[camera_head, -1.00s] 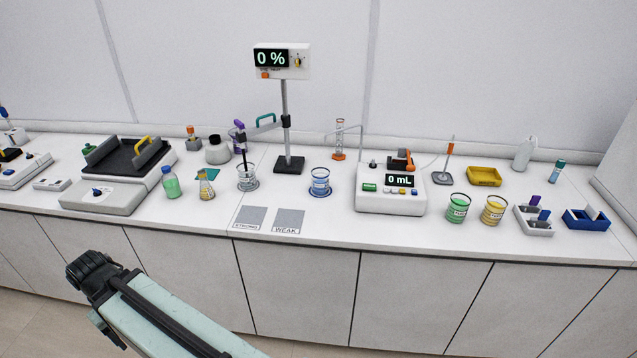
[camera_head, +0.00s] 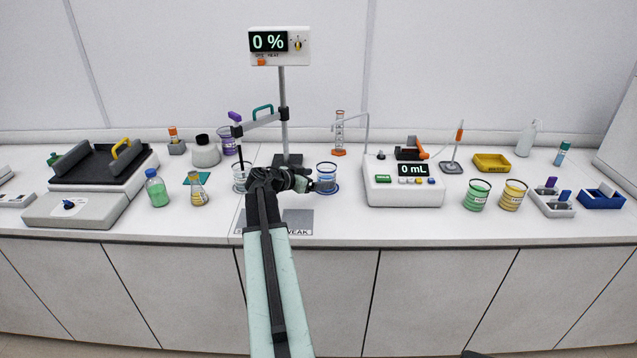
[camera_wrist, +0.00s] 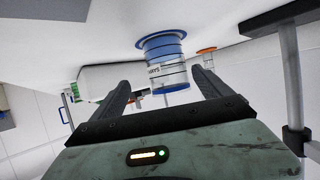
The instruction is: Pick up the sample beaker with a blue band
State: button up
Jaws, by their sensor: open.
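The sample beaker with a blue band (camera_head: 326,178) stands upright on the counter, in the middle of the head view, just right of the stand's base. Its left edge is close to my gripper (camera_head: 304,180), which reaches over the counter from the front. In the wrist view, which is tilted upside down, the beaker (camera_wrist: 163,58) shows its blue band and a label. It lies ahead of and between the two open fingers (camera_wrist: 160,98), and I see no contact. The fingers hold nothing.
A stirrer stand (camera_head: 283,110) with a 0 % display rises behind my gripper, with a clear beaker (camera_head: 241,177) to the left. A dispenser (camera_head: 403,190) reading 0 mL sits to the right. Grey pads (camera_head: 299,217) lie in front, partly under my arm. Green (camera_head: 476,196) and yellow (camera_head: 512,196) beakers stand farther right.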

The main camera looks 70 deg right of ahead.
aim_at(326, 178)
jog(key=shift+s+d+f+b, duration=0.1)
jog(key=shift+d+f+b, duration=0.55)
jog(key=shift+d, duration=0.5)
jog(key=x, duration=0.1)
jog(key=b+x, duration=0.1)
jog(key=x, duration=0.2)
jog(key=shift+w+d+f+b, duration=0.1)
jog(key=shift+w+f+b, duration=0.2)
jog(key=shift+f+b, duration=0.05)
jog(key=shift+s+d, duration=0.1)
jog(key=shift+d, duration=0.05)
jog(key=shift+r, duration=0.1)
jog(key=shift+c, duration=0.7)
jog(key=c, duration=1.5)
